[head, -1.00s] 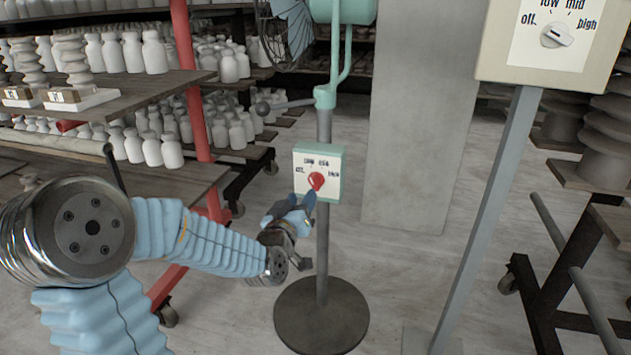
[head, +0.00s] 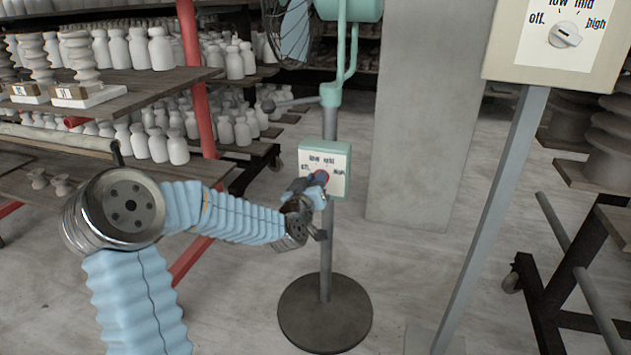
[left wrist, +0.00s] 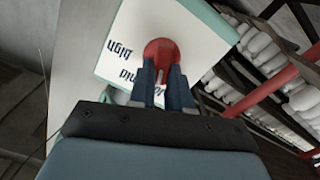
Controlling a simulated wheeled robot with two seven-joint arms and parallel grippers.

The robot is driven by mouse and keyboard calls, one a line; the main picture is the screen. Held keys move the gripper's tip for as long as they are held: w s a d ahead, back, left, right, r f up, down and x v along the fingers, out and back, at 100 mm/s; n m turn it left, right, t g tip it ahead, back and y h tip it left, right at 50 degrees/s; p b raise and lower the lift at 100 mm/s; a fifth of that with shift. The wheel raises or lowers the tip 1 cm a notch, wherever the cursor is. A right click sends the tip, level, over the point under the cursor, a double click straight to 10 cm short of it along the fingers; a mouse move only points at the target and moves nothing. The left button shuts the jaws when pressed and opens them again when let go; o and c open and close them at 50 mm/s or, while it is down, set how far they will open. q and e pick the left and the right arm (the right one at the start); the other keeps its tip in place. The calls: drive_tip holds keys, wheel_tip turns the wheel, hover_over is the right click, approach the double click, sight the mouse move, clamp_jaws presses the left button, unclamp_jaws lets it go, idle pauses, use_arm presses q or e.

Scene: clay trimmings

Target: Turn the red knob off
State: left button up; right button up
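The red knob (head: 321,176) is on the white front of a small green-edged control box (head: 338,160) on the fan's post. Its dial reads off, low, mid and high from left to right. The gripper hides part of the knob, so I cannot tell its setting. My left gripper (head: 312,187) is at the knob, reaching in from the lower left. In the left wrist view its two dark fingers (left wrist: 163,80) are close together, one on each side of the lower part of the red knob (left wrist: 161,52), and look shut on it. My right gripper is not in view.
A second, larger box with a white knob (head: 565,35) stands on a grey post (head: 487,225) at the right. Shelves of white bottles (head: 160,50) fill the left. The fan's round base (head: 325,313) is on the floor. A concrete pillar (head: 420,120) stands behind.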

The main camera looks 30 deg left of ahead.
use_arm(q)
clamp_jaws()
drive_tip(key=shift+a+f+n+b, duration=0.1)
drive_tip(key=shift+f+n+b, duration=0.05)
drive_tip(key=shift+n+b, duration=1.45)
drive_tip(key=shift+a+f+n+b, duration=0.1)
drive_tip(key=shift+n+b, duration=1.3)
drive_tip(key=shift+b, duration=0.4)
drive_tip(key=shift+a+f+n+b, duration=0.1)
drive_tip(key=shift+f+n+b, duration=0.05)
drive_tip(key=shift+n+b, duration=1.45)
drive_tip(key=o, duration=0.6)
unclamp_jaws()
drive_tip(key=shift+s+r, duration=0.1)
